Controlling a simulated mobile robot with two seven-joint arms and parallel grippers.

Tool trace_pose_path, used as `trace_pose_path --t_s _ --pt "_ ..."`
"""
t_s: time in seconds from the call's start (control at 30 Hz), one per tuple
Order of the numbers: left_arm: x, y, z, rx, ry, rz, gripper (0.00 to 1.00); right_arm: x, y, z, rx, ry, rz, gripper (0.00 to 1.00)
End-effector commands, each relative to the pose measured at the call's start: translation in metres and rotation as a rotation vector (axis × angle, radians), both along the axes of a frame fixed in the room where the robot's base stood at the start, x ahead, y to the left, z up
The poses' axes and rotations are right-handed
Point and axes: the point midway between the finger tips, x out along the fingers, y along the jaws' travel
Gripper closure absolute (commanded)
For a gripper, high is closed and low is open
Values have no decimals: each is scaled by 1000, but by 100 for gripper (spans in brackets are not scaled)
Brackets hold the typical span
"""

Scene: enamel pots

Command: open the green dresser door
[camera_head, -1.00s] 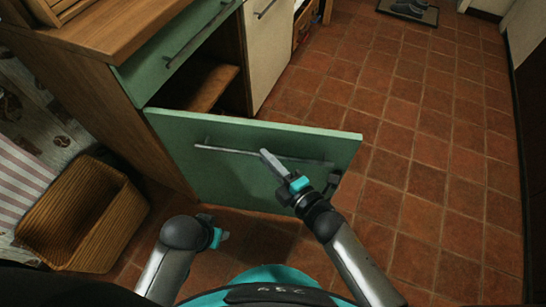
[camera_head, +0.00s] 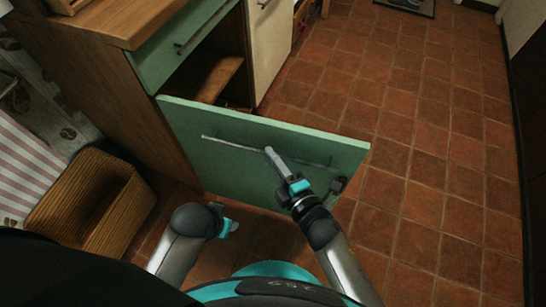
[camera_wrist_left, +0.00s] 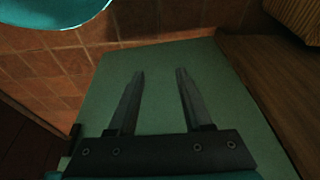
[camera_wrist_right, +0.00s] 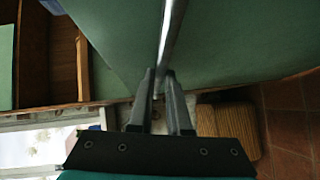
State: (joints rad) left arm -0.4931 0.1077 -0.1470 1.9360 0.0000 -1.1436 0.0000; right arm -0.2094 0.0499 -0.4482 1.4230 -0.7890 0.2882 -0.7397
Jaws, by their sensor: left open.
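The green dresser door (camera_head: 260,160) stands swung out from the dresser, with the open compartment (camera_head: 207,75) behind it. Its long metal bar handle (camera_head: 232,145) runs along the upper part of its face. My right gripper (camera_head: 270,153) is at this handle; in the right wrist view its close-set fingers (camera_wrist_right: 161,78) are on either side of the bar handle (camera_wrist_right: 170,35), apparently shut on it. My left gripper (camera_head: 230,227) is low in front of the door. In the left wrist view its fingers (camera_wrist_left: 160,75) are apart and empty, facing the green door panel (camera_wrist_left: 160,110).
A woven basket (camera_head: 68,183) stands on the left beside the dresser. A green drawer (camera_head: 180,40) is above the compartment, and a cream cabinet front (camera_head: 268,45) is beside it. The tiled floor (camera_head: 430,150) on the right is clear.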

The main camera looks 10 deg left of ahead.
Motion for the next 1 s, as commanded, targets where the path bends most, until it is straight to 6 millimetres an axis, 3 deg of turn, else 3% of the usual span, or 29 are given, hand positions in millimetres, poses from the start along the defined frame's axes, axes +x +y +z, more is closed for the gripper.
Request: trace_pose_path --t_s 0.03,0.23,0.67,0.77,1.0 --pt "0 0 0 0 1 0 50 0 0 0 0 -1 -1 77" --pt "-1 0 -1 1 3 0 50 0 0 0 1 -1 1 55" --pt "-3 1 -2 1 9 1 50 -2 -1 1 0 0 2 55" --pt "-4 1 -3 2 12 1 50 -9 -6 2 0 2 1 55" --pt "-20 3 -29 9 57 1 50 -41 -31 9 0 4 1 55"
